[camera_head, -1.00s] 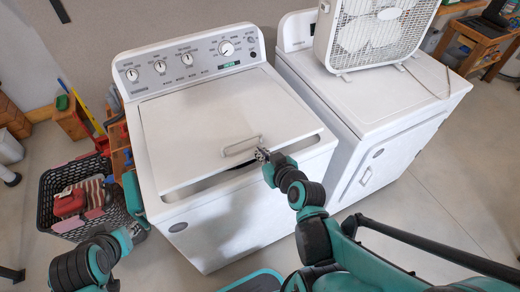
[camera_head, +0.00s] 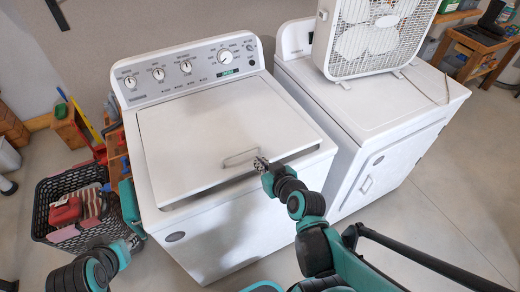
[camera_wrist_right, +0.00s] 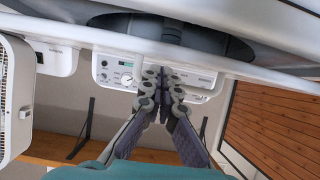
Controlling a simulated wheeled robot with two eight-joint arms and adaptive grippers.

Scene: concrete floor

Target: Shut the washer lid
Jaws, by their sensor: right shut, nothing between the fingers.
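The white washer (camera_head: 215,228) stands in the middle of the head view. Its lid (camera_head: 220,125) is tilted slightly up at the front, with a thin dark gap under its front edge.
A white dryer (camera_head: 385,130) stands close on the right with a box fan (camera_head: 362,38) on top. A black basket (camera_head: 50,190) with red and striped items is on the floor at the left. A wooden bench (camera_head: 480,50) is at the far right. Floor is open in front.

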